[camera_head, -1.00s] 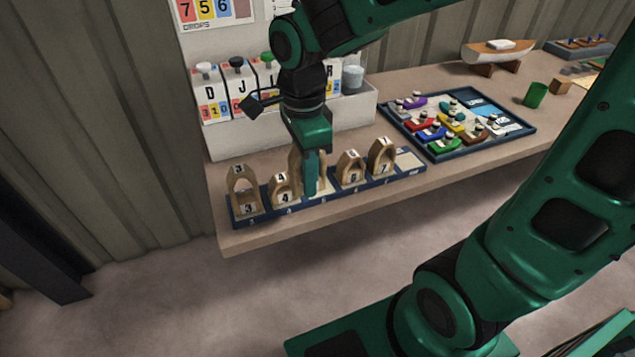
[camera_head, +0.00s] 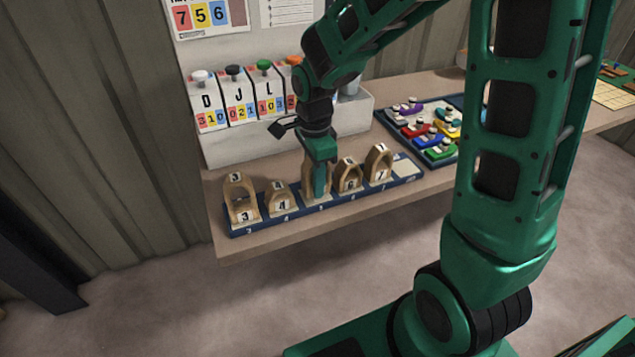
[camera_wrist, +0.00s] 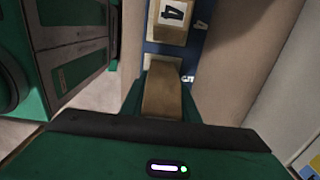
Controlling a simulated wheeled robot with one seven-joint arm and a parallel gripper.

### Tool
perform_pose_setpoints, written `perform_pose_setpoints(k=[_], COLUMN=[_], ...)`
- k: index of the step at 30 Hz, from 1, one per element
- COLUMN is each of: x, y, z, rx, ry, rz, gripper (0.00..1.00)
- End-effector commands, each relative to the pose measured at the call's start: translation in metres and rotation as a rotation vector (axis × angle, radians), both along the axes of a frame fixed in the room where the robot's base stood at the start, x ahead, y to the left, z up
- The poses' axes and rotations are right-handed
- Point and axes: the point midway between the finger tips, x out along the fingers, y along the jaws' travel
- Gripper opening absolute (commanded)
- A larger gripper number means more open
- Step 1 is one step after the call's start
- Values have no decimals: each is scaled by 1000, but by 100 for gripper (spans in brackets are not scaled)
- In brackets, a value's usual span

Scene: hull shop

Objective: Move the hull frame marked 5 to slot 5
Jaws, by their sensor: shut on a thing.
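A blue rack (camera_head: 290,221) lies along the front of the bench, with numbered slots and wooden hull frames standing in it. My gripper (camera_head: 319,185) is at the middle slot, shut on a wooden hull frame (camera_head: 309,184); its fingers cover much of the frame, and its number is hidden. In the wrist view, the held frame (camera_wrist: 161,92) sits between the fingers, close over the rack (camera_wrist: 189,58). Frames marked 3 (camera_head: 241,200) and 4 (camera_head: 279,199) stand to its left; frames marked 6 (camera_head: 348,177) and 7 (camera_head: 378,165) stand to its right.
Behind the rack stands a pale box with lettered card holders (camera_head: 238,98). A dark tray (camera_head: 430,160) of coloured model boats lies to the right, partly behind my arm. The bench front edge (camera_head: 300,237) is close before the rack.

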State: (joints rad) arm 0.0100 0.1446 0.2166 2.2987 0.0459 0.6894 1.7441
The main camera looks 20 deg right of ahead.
Motion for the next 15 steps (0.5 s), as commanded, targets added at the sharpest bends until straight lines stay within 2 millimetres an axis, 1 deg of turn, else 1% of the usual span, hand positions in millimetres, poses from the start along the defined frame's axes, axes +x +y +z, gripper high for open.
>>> perform_pose_setpoints(k=[1,3,15], x=[-1,-1,0], y=[0,0,0], z=[-6,-12,-16], rx=[0,0,0], ry=[2,1,0], rz=[0,0,0], gripper=[3,3,3])
